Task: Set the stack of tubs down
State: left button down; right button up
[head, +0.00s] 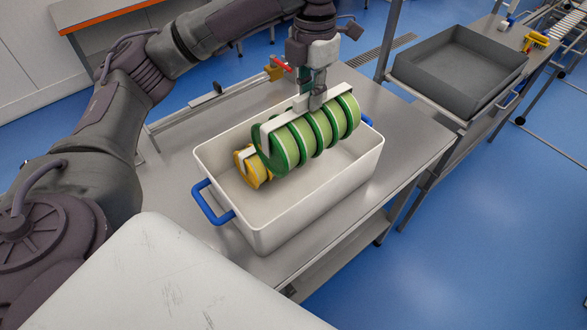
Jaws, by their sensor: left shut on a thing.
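The stack of tubs (304,138) is a row of several green tubs lying on its side, slanting up to the right. A white carrier bar (275,122) runs along its top. My left gripper (317,98) is shut on this carrier from above. The stack is over the white bin (318,205) with blue handles, its lower left end near a smaller yellow stack (250,168) inside the bin. I cannot tell whether the green stack touches the bin or the yellow stack. My right gripper is not in view.
The bin stands on a grey metal table (405,135). A dark grey tray (455,72) sits on another metal bench at the upper right, with a yellow brush (537,39) beyond it. Blue floor (450,240) is open at the right.

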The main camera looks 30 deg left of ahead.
pick_arm(q)
jog(key=shift+w+f, duration=0.1)
jog(key=shift+f, duration=0.25)
notch_tip(320, 180, down, 2)
jog(key=shift+b, duration=0.3)
notch_tip(320, 180, down, 11)
jog(key=p, duration=0.2)
jog(key=shift+p, duration=0.4)
jog(key=shift+w+f, duration=0.1)
jog(key=shift+f, duration=0.5)
notch_tip(320, 180, down, 4)
jog(key=shift+r+p, duration=0.1)
jog(key=shift+p, duration=0.5)
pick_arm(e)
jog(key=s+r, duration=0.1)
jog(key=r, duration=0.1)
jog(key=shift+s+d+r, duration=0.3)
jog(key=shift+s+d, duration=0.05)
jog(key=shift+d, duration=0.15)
